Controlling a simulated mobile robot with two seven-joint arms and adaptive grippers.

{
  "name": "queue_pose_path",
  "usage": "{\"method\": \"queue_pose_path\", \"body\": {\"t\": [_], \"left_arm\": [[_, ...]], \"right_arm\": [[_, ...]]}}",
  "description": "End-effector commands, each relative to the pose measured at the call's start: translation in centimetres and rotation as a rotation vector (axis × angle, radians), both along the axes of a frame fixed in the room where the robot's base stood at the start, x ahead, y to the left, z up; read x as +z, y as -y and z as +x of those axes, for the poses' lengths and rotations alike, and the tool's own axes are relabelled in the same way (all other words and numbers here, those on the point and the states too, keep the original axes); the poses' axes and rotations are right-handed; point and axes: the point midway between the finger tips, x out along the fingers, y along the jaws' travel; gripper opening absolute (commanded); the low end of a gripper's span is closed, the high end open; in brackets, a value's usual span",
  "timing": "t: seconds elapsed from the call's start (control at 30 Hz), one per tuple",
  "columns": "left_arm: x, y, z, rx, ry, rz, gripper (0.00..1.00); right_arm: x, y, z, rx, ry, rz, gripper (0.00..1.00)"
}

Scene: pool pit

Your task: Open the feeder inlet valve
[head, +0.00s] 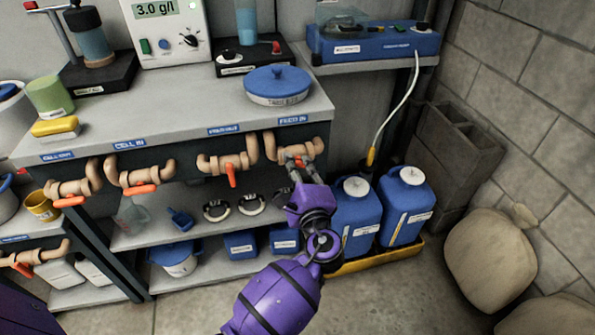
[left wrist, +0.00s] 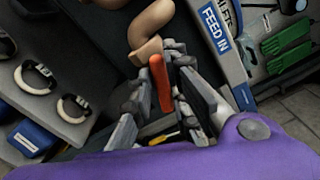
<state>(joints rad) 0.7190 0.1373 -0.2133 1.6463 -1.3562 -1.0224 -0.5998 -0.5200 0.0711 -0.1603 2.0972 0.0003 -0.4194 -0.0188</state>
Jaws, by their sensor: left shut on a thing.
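The feeder inlet valve (head: 312,148) is a tan pipe fitting under the "FEED IN" label (head: 293,121), at the right end of the bench front. Its pipe (left wrist: 150,22) also shows in the left wrist view, beside the same label (left wrist: 215,30). My left gripper (head: 297,170) reaches up to this valve from below. In the left wrist view its fingers (left wrist: 162,98) are closed around the orange handle (left wrist: 161,82), which sticks out from the pipe toward the palm. The fingers partly hide the handle in the head view. My right gripper is not in view.
More valves with orange handles line the bench front, the nearest one (head: 230,165) with its handle hanging down. Two blue jugs (head: 357,215) stand in a yellow tray (head: 372,262) right of my arm. Black-and-white rings (head: 250,204) and blue boxes lie on lower shelves.

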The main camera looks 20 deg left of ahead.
Motion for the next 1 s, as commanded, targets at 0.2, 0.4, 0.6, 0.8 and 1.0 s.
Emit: {"method": "queue_pose_path", "body": {"t": [0.2,0.4,0.6,0.8,1.0], "left_arm": [[-0.5,0.2,0.0,-0.004,0.100,-0.152,0.00],[-0.6,0.2,0.0,-0.003,0.170,-0.256,0.00],[-0.5,0.1,0.0,-0.004,0.214,-0.318,0.00],[-0.4,0.1,0.0,-0.003,0.233,-0.346,0.00],[-0.4,0.1,0.0,-0.004,0.237,-0.350,0.00]], "right_arm": [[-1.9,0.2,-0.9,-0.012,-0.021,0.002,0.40],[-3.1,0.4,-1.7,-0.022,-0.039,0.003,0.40],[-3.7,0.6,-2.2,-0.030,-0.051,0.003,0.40],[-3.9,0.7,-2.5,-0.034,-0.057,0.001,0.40],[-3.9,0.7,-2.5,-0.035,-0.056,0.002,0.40]]}}
